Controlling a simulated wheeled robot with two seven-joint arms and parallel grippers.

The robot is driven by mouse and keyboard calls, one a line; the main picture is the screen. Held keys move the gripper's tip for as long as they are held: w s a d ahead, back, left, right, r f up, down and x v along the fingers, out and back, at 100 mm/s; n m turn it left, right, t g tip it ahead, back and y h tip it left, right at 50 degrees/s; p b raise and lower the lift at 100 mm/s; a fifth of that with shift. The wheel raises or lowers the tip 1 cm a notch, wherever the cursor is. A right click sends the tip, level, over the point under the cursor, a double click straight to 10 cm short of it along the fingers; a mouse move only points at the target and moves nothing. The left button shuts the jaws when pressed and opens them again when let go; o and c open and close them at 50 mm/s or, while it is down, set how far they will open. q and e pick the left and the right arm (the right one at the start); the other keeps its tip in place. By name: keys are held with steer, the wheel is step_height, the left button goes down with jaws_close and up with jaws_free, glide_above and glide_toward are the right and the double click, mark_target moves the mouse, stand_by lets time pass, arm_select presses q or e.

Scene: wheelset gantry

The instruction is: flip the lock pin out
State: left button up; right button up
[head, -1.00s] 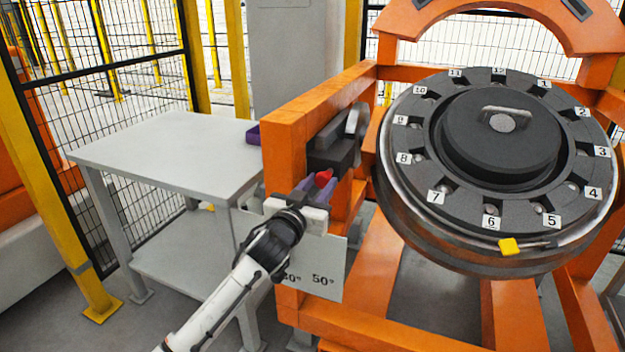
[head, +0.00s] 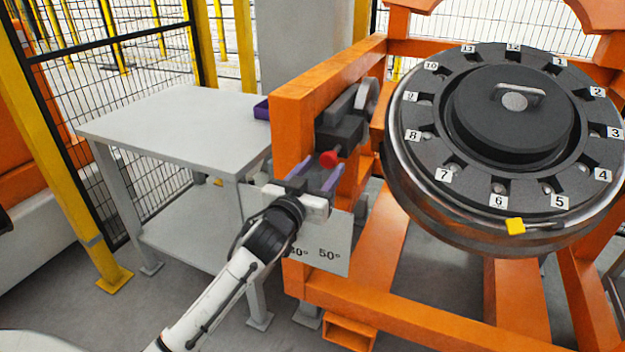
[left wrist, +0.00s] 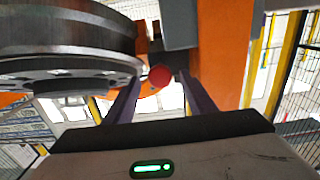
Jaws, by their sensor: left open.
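The lock pin shows as a red knob (head: 331,158) on the dark grey lock block (head: 341,131), which is fixed to the orange gantry post. My left gripper (head: 316,174) is open just below and in front of the knob, with its two purple fingers apart. In the left wrist view the red knob (left wrist: 161,76) sits between and beyond the fingers of the left gripper (left wrist: 160,92), with no visible contact. How the pin runs inside the block is hidden. My right gripper is not in view.
The large numbered wheelset disc (head: 513,110) stands right of the post, with a yellow tab (head: 515,226) on its rim. A white plate with angle marks (head: 325,245) hangs below my left gripper. A grey table (head: 180,130) with a purple bin (head: 262,109) stands to the left.

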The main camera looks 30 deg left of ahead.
arm_select(q)
steer(key=s+d, duration=0.1)
steer(key=s, duration=0.7)
steer(key=shift+s+d, duration=0.2)
steer(key=shift+s, duration=0.05)
steer(key=s+d+f+m+g+h+p, duration=0.1)
steer(key=s+d+f+g+h, duration=0.1)
steer(key=s+d+f, duration=0.45)
steer(key=s+d+f+m+g+h+p, duration=0.1)
steer(key=s+d+f+g+p, duration=0.15)
steer(key=f, duration=0.75)
steer(key=s+d+f+m+g+h, duration=0.1)
steer(key=s+d+f+g, duration=0.1)
steer(key=s+d+f, duration=0.2)
steer(key=s+d+f+m+g+h+p, duration=0.1)
steer(key=s+d+f+g, duration=0.1)
steer(key=s+d+f, duration=0.2)
steer(key=s+f, duration=0.3)
steer(key=s, duration=0.4)
steer(key=shift+s+g, duration=0.15)
steer(key=shift+g, duration=0.2)
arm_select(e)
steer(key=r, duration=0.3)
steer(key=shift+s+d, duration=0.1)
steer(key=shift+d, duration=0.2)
